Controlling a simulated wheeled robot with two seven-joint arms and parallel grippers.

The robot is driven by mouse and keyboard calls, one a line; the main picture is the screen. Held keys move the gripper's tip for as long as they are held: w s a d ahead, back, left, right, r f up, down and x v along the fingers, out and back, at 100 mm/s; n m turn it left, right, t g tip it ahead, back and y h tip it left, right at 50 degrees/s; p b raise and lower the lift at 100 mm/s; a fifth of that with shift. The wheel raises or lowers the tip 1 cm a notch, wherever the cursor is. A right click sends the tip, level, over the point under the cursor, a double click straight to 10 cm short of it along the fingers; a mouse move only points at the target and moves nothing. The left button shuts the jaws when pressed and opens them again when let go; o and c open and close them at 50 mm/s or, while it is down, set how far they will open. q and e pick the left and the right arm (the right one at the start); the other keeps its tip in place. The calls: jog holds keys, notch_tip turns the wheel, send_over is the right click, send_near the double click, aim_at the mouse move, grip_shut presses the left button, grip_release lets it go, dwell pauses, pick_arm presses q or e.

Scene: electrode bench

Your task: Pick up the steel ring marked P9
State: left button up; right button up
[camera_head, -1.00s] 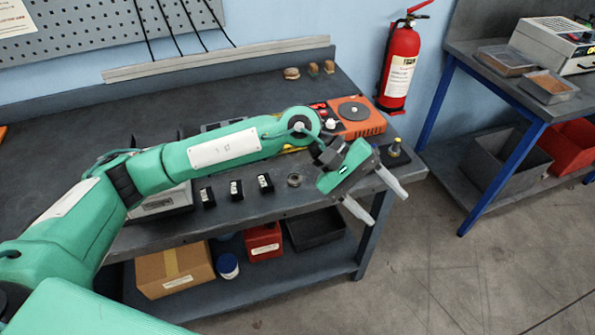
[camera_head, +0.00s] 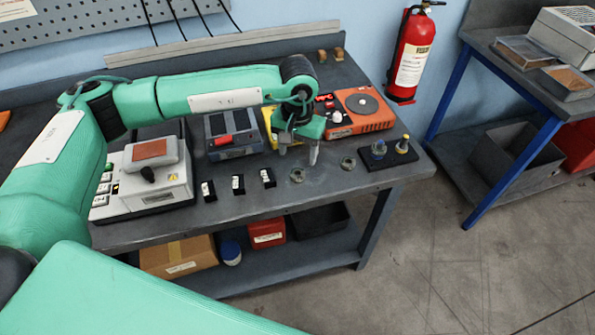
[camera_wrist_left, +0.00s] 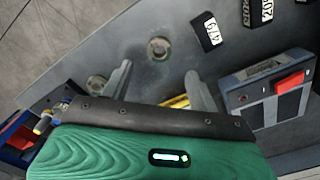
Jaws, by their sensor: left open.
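Two small grey rings lie flat on the bench near its front edge: a left ring (camera_head: 297,175) and a right ring (camera_head: 348,163). In the left wrist view the left ring (camera_wrist_left: 158,48) lies just beyond the gap between the fingertips, and the right ring (camera_wrist_left: 96,85) is partly beside the left-hand finger. I cannot read a P9 mark on either. My left gripper (camera_head: 298,153) points down above the bench, just behind the left ring. It is open and empty, as the left wrist view also shows (camera_wrist_left: 158,73). My right gripper is out of view.
Several black number blocks (camera_head: 238,184) stand left of the rings. A dark plate with small posts (camera_head: 389,155) is to the right. An orange device (camera_head: 360,112) and a grey box with a red switch (camera_head: 233,137) stand behind. The bench front is clear around the rings.

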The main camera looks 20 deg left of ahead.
aim_at(297, 168)
pick_arm(q)
jog(key=shift+f, duration=0.45)
jog(key=shift+s+f+p, duration=0.1)
jog(key=shift+f+p, duration=0.2)
jog(key=shift+f, duration=0.2)
notch_tip(297, 168, down, 4)
jog(key=shift+s+r+p, duration=0.1)
jog(key=shift+r+p, duration=0.15)
jog(key=shift+p, duration=0.6)
jog(key=shift+f, duration=0.6)
jog(key=c, duration=1.1)
jog(key=shift+r, duration=0.1)
jog(key=shift+c, duration=0.2)
